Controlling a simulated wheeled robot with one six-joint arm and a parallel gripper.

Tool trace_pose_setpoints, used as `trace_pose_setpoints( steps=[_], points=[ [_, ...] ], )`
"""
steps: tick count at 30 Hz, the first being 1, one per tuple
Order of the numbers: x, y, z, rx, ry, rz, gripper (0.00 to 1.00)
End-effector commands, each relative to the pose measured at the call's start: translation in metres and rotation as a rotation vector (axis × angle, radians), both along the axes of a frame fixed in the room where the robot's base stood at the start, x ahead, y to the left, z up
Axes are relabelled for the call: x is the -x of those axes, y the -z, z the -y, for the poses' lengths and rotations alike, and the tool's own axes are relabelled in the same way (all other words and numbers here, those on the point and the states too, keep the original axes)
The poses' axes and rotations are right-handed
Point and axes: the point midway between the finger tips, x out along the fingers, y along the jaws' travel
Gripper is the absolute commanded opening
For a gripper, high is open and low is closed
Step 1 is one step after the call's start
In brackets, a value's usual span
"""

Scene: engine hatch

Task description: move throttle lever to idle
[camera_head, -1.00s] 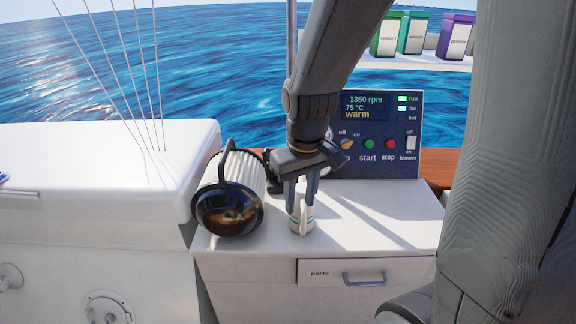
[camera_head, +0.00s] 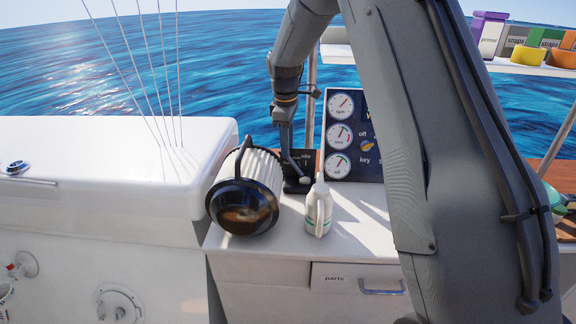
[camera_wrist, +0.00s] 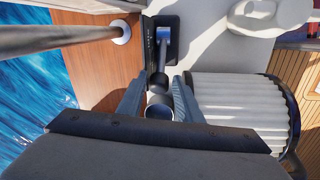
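The throttle (camera_head: 297,168) is a dark unit marked "idle" behind the lantern-like filter, left of the gauge panel. A grey rod with a rounded end shows at it. My gripper (camera_head: 287,150) is right at this unit, pointing down, seen edge-on in the head view. In the wrist view my gripper (camera_wrist: 160,88) has its two fingers apart, with a dark round-ended piece (camera_wrist: 158,106) between them, apparently part of the throttle. The black throttle plate (camera_wrist: 170,50) with a bluish slot lies just beyond the fingertips. Whether the fingers touch the piece is unclear.
The gauge panel (camera_head: 340,135) is to the right, partly hidden by my arm. A metal pole (camera_wrist: 60,40) runs nearby.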

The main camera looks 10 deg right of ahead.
Motion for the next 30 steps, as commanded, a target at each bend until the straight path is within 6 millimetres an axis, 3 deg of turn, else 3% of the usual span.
trace_pose_setpoints(
  steps=[6,15,27,30],
  points=[
    [-0.002,0.043,0.002,0.0,0.001,-0.004,0.32],
    [-0.007,0.081,0.004,-0.001,0.002,-0.001,0.32],
    [-0.008,0.088,0.005,0.0,0.002,0.001,0.32],
    [-0.008,0.088,0.005,0.0,0.002,0.0,0.17]
  ],
)
